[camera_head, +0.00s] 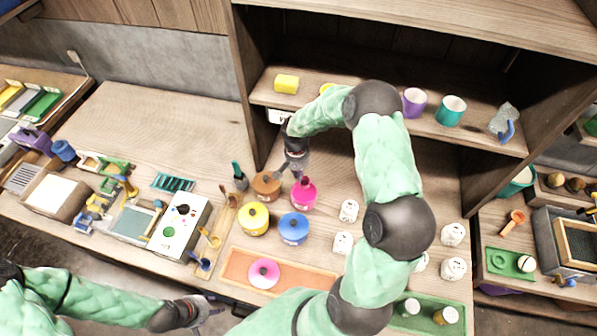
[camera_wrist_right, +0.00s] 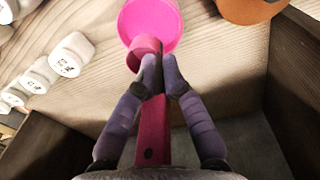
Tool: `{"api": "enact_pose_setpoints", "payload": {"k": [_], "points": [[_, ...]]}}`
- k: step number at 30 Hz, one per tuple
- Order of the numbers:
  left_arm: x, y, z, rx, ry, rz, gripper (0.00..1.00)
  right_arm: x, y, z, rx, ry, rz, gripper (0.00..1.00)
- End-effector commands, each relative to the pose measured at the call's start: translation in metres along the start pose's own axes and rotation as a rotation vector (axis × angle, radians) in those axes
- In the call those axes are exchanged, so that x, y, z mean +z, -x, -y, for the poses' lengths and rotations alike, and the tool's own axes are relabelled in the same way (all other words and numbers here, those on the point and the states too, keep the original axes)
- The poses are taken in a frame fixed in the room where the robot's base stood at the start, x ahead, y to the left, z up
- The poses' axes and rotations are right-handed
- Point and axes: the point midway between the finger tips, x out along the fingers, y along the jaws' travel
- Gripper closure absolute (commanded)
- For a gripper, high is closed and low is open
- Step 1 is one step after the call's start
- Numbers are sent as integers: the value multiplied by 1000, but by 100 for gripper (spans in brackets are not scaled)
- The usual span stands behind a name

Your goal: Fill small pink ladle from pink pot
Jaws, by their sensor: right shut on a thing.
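My right gripper (camera_head: 296,163) is shut on the small pink ladle, behind the pot. In the right wrist view my right gripper (camera_wrist_right: 158,82) pinches the ladle's handle (camera_wrist_right: 179,137), and the ladle's cup (camera_wrist_right: 144,47) overlaps the near edge of the pot's top. Whether the cup is inside the pot or above it, and what it holds, I cannot tell. My left gripper (camera_head: 205,308) is low at the left, away from the pots, its fingers indistinct.
A brown pot (camera_head: 266,185), yellow pot (camera_head: 253,219) and blue pot (camera_head: 293,229) crowd the pink pot. White containers (camera_head: 348,211) stand to its right. A pink disc (camera_head: 263,273) lies on an orange tray (camera_head: 235,265). A shelf (camera_head: 262,97) with cups overhangs behind.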

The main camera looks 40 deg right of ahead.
Motion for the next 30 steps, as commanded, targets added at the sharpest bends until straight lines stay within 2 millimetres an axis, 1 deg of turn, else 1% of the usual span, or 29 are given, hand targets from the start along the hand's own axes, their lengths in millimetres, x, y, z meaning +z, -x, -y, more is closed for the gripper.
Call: {"api": "enact_pose_setpoints", "payload": {"k": [1,12,30], "points": [[0,-3,1,0,0,0,60,1,-6,0,1,0,1,100],[-1,-17,6,0,-1,0,60,8,-34,0,1,-3,1,100],[-2,-58,21,0,0,0,60,-3,-81,0,0,1,-1,100]]}}
